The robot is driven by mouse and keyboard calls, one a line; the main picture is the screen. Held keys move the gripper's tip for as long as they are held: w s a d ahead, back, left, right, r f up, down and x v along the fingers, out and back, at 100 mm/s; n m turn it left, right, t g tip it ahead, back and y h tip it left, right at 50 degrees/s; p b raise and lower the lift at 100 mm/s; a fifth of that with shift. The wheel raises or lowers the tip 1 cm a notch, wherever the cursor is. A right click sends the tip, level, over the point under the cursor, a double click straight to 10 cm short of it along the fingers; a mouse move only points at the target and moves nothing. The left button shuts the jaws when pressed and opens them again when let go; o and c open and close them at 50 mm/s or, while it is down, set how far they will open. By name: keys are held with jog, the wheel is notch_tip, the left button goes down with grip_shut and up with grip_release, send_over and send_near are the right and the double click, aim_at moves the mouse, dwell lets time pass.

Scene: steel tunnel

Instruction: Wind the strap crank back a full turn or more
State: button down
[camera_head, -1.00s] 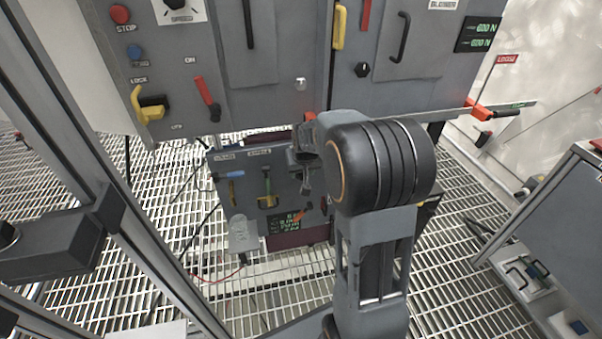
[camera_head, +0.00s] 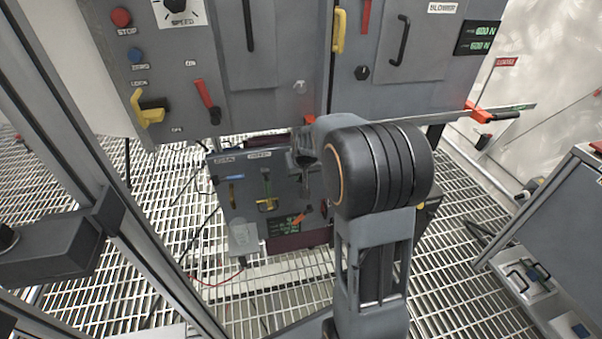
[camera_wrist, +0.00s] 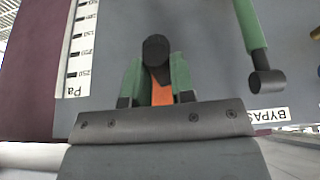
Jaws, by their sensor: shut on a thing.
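The low grey panel (camera_head: 225,220) stands at the centre in the head view. My gripper (camera_head: 305,190) reaches down in front of it, seen from behind. In the wrist view my gripper (camera_wrist: 157,80) is shut on a dark round knob (camera_wrist: 156,48), taken to be the strap crank's grip, with one green finger on each side. An orange part (camera_wrist: 162,92) shows between the fingers below the knob. In the head view a small orange lever (camera_head: 302,215) shows just below my gripper. My arm hides the panel's right side.
A green lever (camera_wrist: 250,25) stands beside my gripper, near a BYPASS label (camera_wrist: 268,115). A white Pa scale (camera_wrist: 82,45) is on the other side. A larger control cabinet (camera_head: 270,100) overhangs the low panel. A frame post (camera_head: 130,240) stands at left.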

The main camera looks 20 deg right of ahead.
jog(key=shift+a+f+h, duration=0.1)
jog(key=shift+a+h, duration=0.25)
jog(key=shift+h, duration=0.15)
jog(key=h+b, duration=0.1)
jog(key=a+h+b, duration=0.1)
jog(key=b, duration=0.1)
jog(key=f+h+b, duration=0.1)
jog(key=shift+w+a+n+g, duration=0.25)
jog(key=shift+a+n+g, duration=0.15)
jog(key=shift+r, duration=0.1)
jog(key=c, duration=1)
grip_release()
jog(key=shift+r, duration=0.1)
jog(key=p+v, duration=0.5)
jog(key=v, duration=0.8)
jog(key=shift+s+a+r, duration=0.15)
jog(key=shift+a, duration=0.15)
